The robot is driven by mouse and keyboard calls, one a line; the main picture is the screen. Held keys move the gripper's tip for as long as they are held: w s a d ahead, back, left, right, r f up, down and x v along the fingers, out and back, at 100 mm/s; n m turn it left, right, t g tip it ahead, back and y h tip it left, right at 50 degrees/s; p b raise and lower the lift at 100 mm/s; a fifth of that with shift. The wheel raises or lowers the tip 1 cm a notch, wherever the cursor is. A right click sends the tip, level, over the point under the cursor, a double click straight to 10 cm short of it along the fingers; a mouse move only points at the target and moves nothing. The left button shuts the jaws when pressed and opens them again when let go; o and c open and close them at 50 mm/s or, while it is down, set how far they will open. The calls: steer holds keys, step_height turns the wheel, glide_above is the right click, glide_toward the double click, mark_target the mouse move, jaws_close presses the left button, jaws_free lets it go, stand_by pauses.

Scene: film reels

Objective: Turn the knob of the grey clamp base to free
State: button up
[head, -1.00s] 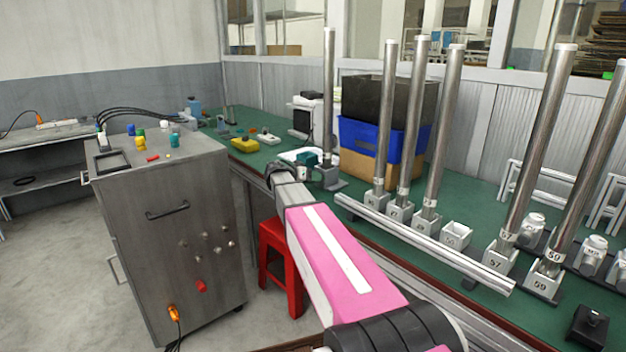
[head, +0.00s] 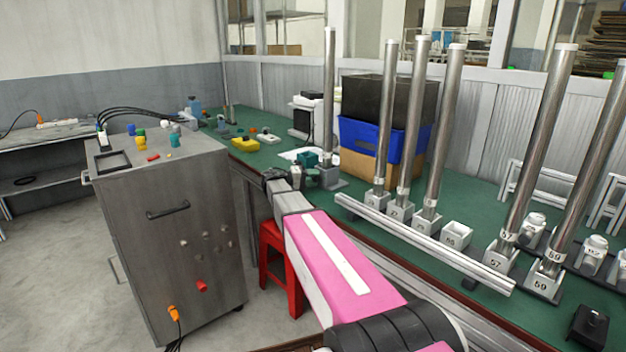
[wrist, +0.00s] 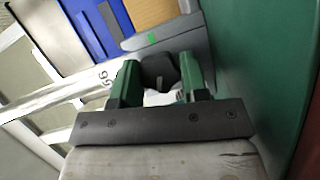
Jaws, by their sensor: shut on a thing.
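The grey clamp base (head: 330,183) stands on the green bench with a tall steel pole (head: 328,100) upright in it. In the wrist view the base (wrist: 190,38) shows a small green mark, and the pole (wrist: 55,98) runs off to the left with a printed number on it. A dark knob (wrist: 160,70) sticks out of the base towards me. My gripper (wrist: 159,82) has its two green fingers on either side of the knob and is shut on it. In the head view my gripper (head: 308,163) is at the left side of the base, and the knob is hidden.
More poles in numbered holders (head: 400,210) stand to the right, with an empty holder (head: 457,234) among them. A steel tube (head: 425,245) lies along the bench front. A blue crate (head: 357,140) is behind. A metal cabinet (head: 175,230) and red stool (head: 280,270) are left.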

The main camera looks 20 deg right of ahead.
steer(key=shift+n, duration=0.5)
steer(key=shift+h, duration=0.3)
steer(key=o, duration=0.9)
steer(key=shift+a, duration=0.2)
steer(key=a, duration=1)
steer(key=shift+a, duration=0.25)
